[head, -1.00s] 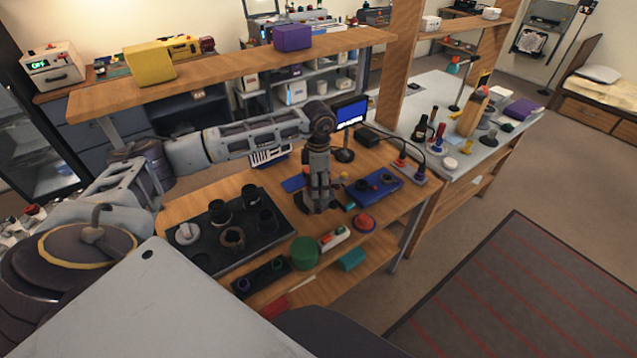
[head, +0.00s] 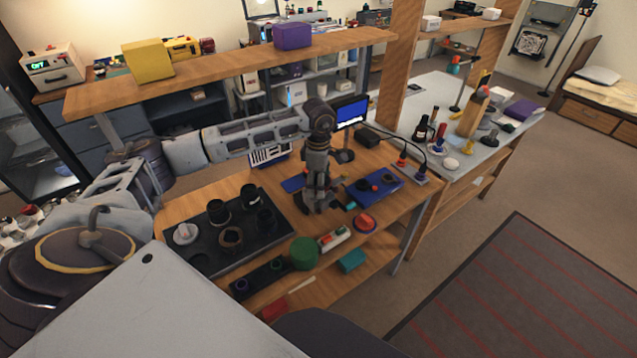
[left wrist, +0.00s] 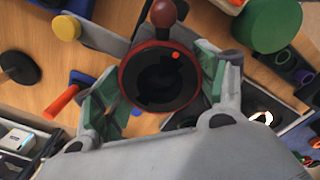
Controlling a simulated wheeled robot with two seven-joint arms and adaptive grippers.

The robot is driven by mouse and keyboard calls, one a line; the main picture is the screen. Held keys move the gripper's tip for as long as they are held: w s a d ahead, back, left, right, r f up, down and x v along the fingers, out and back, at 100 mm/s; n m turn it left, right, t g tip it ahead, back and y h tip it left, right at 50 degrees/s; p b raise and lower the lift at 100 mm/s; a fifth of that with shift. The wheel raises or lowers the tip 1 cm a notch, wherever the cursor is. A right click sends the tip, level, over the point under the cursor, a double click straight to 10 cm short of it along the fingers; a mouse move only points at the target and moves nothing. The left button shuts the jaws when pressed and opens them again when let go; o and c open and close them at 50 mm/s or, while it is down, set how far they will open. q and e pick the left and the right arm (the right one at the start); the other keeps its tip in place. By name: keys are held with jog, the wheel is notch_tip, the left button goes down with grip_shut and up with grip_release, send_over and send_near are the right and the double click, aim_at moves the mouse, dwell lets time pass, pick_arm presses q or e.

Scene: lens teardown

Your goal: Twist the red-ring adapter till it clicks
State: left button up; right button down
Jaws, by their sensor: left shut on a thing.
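The red-ring adapter (left wrist: 176,103) shows in the left wrist view as a dark round piece with a red rim and a small bright red dot near its upper right. My left gripper (left wrist: 160,82) is shut on it, with green-padded fingers on its left and right sides. In the head view my left gripper (head: 318,203) points down over the middle of the workbench and hides the adapter. What lies under the adapter is hidden, and I cannot tell whether it is seated. My right gripper is not in view.
A black tray (head: 208,262) with dark lens parts lies left of the gripper. A blue mat (head: 392,182) lies to the right. A green cylinder (head: 304,252), a red dish (head: 365,223) and a teal block (head: 352,261) stand near the front edge. A small screen (head: 351,112) stands behind.

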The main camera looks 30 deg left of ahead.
pick_arm(q)
jog(key=o, duration=1.6)
notch_tip(320, 180, up, 12)
jog(key=shift+f, duration=0.1)
dwell(0.5)
